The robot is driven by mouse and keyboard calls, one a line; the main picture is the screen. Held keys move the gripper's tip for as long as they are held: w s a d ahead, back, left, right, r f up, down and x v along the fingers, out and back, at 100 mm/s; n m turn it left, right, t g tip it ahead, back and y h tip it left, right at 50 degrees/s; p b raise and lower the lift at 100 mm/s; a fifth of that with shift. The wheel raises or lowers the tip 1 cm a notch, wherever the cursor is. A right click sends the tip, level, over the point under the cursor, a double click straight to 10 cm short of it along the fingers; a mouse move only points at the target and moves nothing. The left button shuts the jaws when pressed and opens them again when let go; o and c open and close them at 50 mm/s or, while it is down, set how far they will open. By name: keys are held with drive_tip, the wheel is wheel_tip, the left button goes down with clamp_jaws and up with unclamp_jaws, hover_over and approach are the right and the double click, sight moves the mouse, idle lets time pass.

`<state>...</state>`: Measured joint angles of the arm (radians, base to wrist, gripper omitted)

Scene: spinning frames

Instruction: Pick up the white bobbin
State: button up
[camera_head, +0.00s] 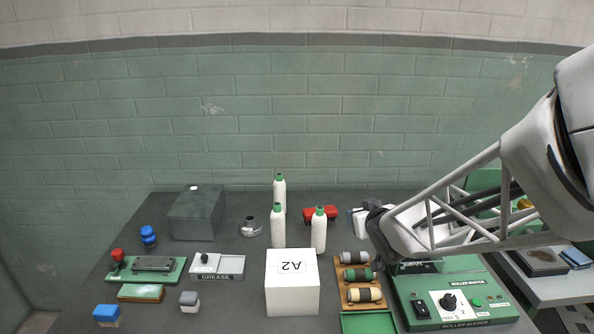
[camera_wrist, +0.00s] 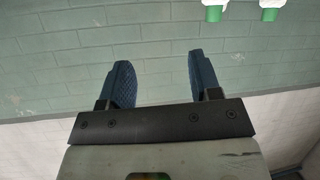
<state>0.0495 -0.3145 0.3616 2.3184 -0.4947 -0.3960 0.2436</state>
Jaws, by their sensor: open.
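Three tall white bobbin-shaped pieces with green tops stand upright on the dark table: one at the back (camera_head: 279,193), one in front of it (camera_head: 277,230) and one to the right (camera_head: 318,234). Two green-topped white pieces, (camera_wrist: 212,5) and (camera_wrist: 267,4), show upside down and cut off at the top edge of the wrist view. My gripper (camera_wrist: 155,70) is open, with nothing between its blue fingers. In the head view my gripper (camera_head: 352,212) is to the right of the white pieces, apart from them and partly hidden by my wrist.
A white box marked A2 (camera_head: 292,295) stands in front of the white pieces. A wooden rack (camera_head: 346,308) of rollers and a green roller buffer (camera_head: 465,318) lie to the right. A red item (camera_head: 320,214) is behind. A grey box (camera_head: 197,217) and grease tray (camera_head: 230,266) are left.

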sight(322, 210)
drive_tip(key=shift+w+a+f+n+t+y, duration=0.35)
drive_tip(key=shift+w+a+f+n+y, duration=0.45)
drive_tip(key=shift+y, duration=0.6)
drive_tip(key=shift+w+a+f+n+t+y, duration=0.4)
drive_tip(key=shift+w+a+f+y, duration=0.5)
drive_tip(key=shift+a+y, duration=0.45)
drive_tip(key=shift+w+a+f+n+t+y, duration=0.25)
drive_tip(key=shift+w+a+f+n+y, duration=0.6)
drive_tip(key=shift+y, duration=0.6)
drive_tip(key=shift+a+r, duration=0.1)
drive_tip(key=shift+a, duration=0.05)
drive_tip(key=shift+x, duration=1.3)
drive_tip(key=shift+w, duration=0.1)
drive_tip(key=shift+x, duration=2.55)
clamp_jaws()
